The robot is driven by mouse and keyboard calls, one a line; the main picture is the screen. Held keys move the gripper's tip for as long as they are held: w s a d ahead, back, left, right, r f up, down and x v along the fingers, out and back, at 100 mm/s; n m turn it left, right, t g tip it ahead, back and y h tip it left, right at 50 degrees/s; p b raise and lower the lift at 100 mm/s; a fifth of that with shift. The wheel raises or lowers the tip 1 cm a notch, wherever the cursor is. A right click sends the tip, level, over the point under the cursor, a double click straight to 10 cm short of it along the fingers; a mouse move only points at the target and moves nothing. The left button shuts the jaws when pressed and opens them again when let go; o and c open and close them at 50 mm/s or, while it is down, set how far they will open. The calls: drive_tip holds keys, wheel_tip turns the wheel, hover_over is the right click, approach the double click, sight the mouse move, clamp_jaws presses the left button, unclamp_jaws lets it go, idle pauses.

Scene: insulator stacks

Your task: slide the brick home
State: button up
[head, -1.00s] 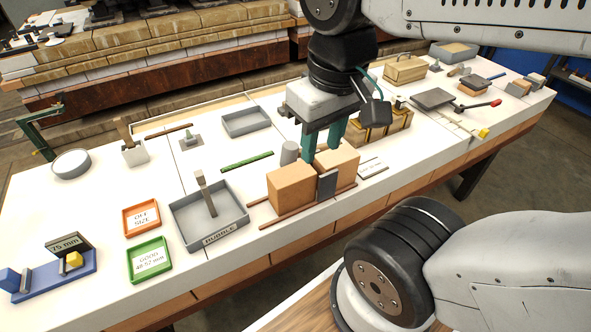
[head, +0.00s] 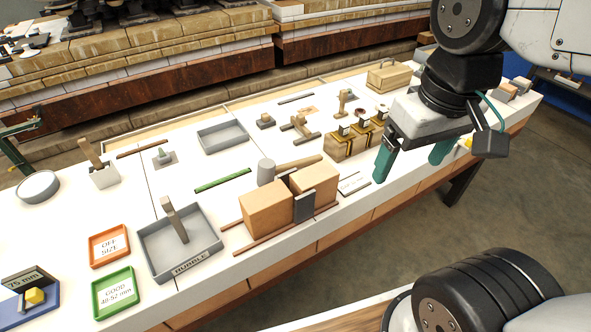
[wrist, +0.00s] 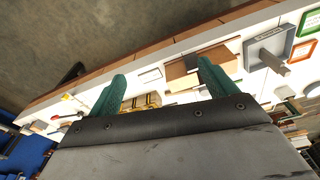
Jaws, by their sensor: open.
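Two tan bricks, a left one (head: 267,207) and a right one (head: 318,181), sit in line between thin wooden rails (head: 287,226) on the white bench. I cannot tell whether the bricks touch. My gripper (head: 412,160) is open and empty, up and to the right of the bricks, apart from them. In the wrist view its green fingers (wrist: 163,84) are spread, with the bricks (wrist: 183,82) beyond them, partly hidden by a finger.
A mallet with a grey head (head: 266,172) lies behind the bricks. The grey rubble tray (head: 150,268) is at left, with a label card (head: 354,184) at right. A wooden holder with yellow-banded items (head: 345,146) stands close behind my gripper. Bare bench lies in front of the rails.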

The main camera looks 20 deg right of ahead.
drive_tip(key=w+a+f+n, duration=0.35)
drive_tip(key=w+n, duration=0.25)
drive_tip(key=w, duration=0.2)
drive_tip(key=n+g+y, duration=0.1)
drive_tip(key=n+g, duration=0.1)
drive_tip(key=n, duration=1.2)
approach(274, 201)
drive_tip(key=f, duration=0.1)
drive_tip(key=w+a+f, duration=0.1)
drive_tip(key=f, duration=0.3)
drive_tip(key=shift+w+a+f, duration=0.1)
drive_tip(key=shift+w+a, duration=0.1)
drive_tip(key=shift+a, duration=0.15)
drive_tip(key=shift+a+f, duration=0.15)
drive_tip(key=shift+f, duration=0.2)
drive_tip(key=f, duration=0.7)
drive_tip(key=shift+s+a+f, duration=0.1)
drive_tip(key=shift+a, duration=0.3)
drive_tip(key=c, duration=1.4)
drive_tip(key=shift+w+d, duration=0.2)
drive_tip(key=shift+d, duration=0.4)
drive_tip(key=shift+w+d, duration=0.15)
drive_tip(key=shift+d, duration=0.4)
